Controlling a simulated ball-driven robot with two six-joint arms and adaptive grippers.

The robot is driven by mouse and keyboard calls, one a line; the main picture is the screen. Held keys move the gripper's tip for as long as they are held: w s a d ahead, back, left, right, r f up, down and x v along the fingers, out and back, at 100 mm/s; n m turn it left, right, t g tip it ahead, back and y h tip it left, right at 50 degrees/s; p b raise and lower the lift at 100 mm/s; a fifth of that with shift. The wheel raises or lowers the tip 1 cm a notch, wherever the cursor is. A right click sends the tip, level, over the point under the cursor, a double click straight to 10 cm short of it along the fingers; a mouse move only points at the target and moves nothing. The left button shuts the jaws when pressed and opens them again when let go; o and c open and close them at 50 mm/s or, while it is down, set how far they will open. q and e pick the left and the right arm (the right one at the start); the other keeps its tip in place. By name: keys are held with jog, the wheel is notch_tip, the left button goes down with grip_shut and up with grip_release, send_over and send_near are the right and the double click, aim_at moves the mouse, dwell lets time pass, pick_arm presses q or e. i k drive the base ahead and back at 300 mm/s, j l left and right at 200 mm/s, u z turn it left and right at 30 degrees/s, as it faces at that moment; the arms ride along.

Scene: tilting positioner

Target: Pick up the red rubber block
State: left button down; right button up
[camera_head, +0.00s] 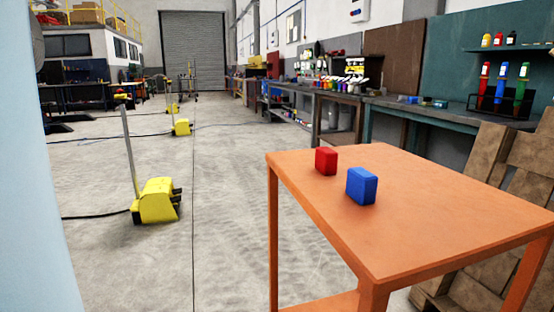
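The red rubber block (326,161) stands on the orange table (440,214), near its far left corner. A slightly larger blue block (361,186) stands on the same table, nearer to me and a little to the right of the red one. There is a small gap between the two blocks in the view. Nothing touches the red block except the tabletop under it. Neither of my grippers shows in the head view.
A yellow machine (157,201) with an upright post stands on the floor left of the table, with a black cable. Wooden pallets (491,165) lean at the right. A workbench (437,115) runs along the right wall. The tabletop's right part and much floor are clear.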

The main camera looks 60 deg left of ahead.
aim_at(327, 158)
jog(key=u, duration=1.45)
jog(key=i+j+u, duration=0.1)
jog(key=j, duration=0.25)
jog(key=i+j, duration=0.2)
jog(key=j, duration=0.15)
jog(key=i+j+u, duration=0.15)
jog(key=j, duration=0.2)
